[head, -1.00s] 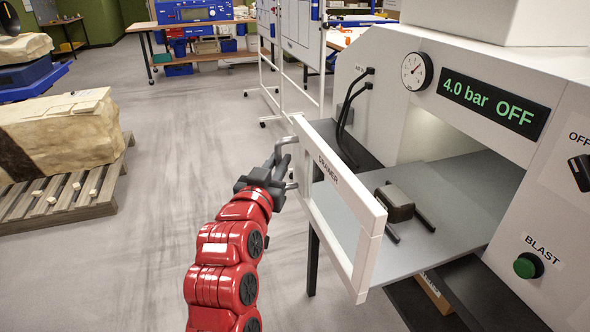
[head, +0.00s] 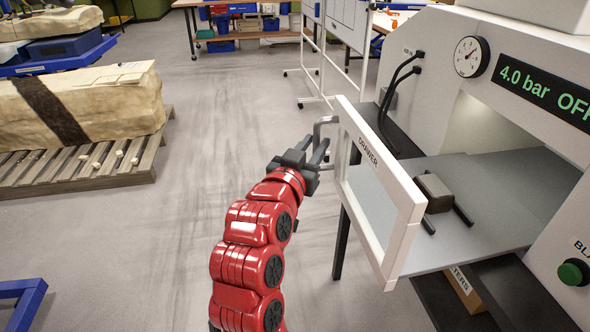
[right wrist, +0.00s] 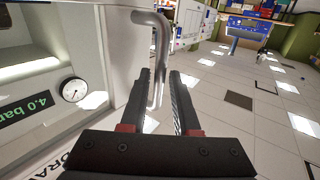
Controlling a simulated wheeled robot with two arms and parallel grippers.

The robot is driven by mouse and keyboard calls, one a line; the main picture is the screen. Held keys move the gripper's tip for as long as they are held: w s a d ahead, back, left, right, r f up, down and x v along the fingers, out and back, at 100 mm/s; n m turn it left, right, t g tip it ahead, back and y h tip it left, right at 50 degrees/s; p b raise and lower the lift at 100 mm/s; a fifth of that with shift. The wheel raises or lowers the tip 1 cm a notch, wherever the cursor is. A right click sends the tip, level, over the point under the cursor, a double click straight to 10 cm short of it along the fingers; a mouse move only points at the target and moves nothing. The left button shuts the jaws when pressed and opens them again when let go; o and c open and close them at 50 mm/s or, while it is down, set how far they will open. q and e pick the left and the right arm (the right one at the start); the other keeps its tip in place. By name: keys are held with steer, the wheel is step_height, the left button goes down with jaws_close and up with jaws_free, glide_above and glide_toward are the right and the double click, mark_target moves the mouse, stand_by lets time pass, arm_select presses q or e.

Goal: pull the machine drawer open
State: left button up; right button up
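The machine drawer stands pulled out from the white machine, with its pale framed front (head: 409,232) marked DRAWER facing left. A bent grey metal handle (head: 325,121) sticks out from the front. It also shows in the right wrist view (right wrist: 162,35). My right gripper (head: 316,149) is at the handle. In the right wrist view my right gripper's fingers (right wrist: 161,92) stand apart on either side of the handle bar, with a gap visible, mostly on the right side. My left gripper is not in view.
A small brownish block (head: 434,192) with dark bars lies behind the drawer front. A pallet (head: 140,165) with a large fossil block (head: 110,100) stands at left. A whiteboard stand (head: 345,60) is behind. Open floor lies between pallet and drawer.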

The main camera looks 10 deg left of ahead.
steer(key=b+v, duration=0.1)
steer(key=v, duration=1.5)
